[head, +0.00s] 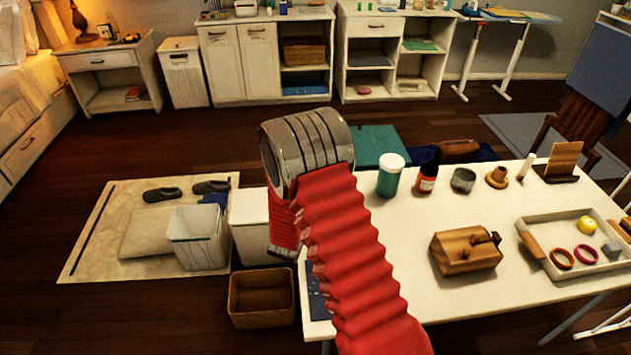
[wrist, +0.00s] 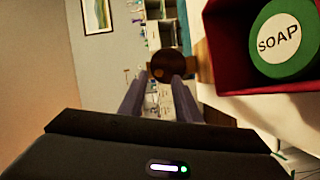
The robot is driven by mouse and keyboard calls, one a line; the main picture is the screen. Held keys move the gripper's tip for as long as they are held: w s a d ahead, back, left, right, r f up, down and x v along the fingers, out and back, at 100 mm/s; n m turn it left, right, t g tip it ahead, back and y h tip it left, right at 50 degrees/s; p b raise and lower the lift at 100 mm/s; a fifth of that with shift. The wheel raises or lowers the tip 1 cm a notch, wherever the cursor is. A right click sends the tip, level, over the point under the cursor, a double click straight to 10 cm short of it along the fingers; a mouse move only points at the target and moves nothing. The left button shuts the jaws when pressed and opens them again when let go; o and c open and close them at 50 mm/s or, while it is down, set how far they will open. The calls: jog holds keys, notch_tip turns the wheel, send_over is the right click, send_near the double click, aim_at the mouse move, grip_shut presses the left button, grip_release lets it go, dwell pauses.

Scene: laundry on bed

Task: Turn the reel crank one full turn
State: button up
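My gripper (wrist: 164,78) shows in the wrist view as two dark parallel fingers with a gap between them, and I see nothing clearly clamped there. Just beyond the fingertips is a round dark brown piece (wrist: 172,58) with lighter wood beside it. It may be the reel, and a small lighter spot on it may be its crank knob, but I cannot be sure. I cannot tell whether the fingertips touch it. In the head view, my red arm and its silver end hide the gripper. A wooden box with a knob-like part (head: 466,252) lies on the white table there.
In the wrist view, a red box (wrist: 225,60) with a green-rimmed SOAP disc (wrist: 284,39) is close at the upper right. The white table (head: 400,290) also holds bottles (head: 390,178), a jar (head: 463,181) and a tray (head: 555,268). A basket (head: 262,299) stands on the floor.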

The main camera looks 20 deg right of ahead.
jog(key=f+v, duration=0.1)
jog(key=v, duration=0.9)
jog(key=shift+s+a+r, duration=0.2)
jog(key=shift+s+r, duration=0.2)
jog(key=w+a+r+m+g+y, duration=0.1)
jog(key=w+a+r+m+y, duration=0.15)
jog(key=a+r+y, duration=0.5)
jog(key=s+r+m+g+y, duration=0.2)
jog(key=s+r, duration=0.4)
jog(key=r, duration=0.2)
jog(key=s+d+r+m+g, duration=0.1)
jog(key=s+d+r, duration=0.1)
jog(key=s, duration=0.6)
jog(key=s+d+r+m+g, duration=0.1)
jog(key=s+d+r+g, duration=0.1)
jog(key=s, duration=0.7)
jog(key=s+d+r+m+g, duration=0.2)
jog(key=s+r, duration=0.1)
jog(key=s, duration=0.6)
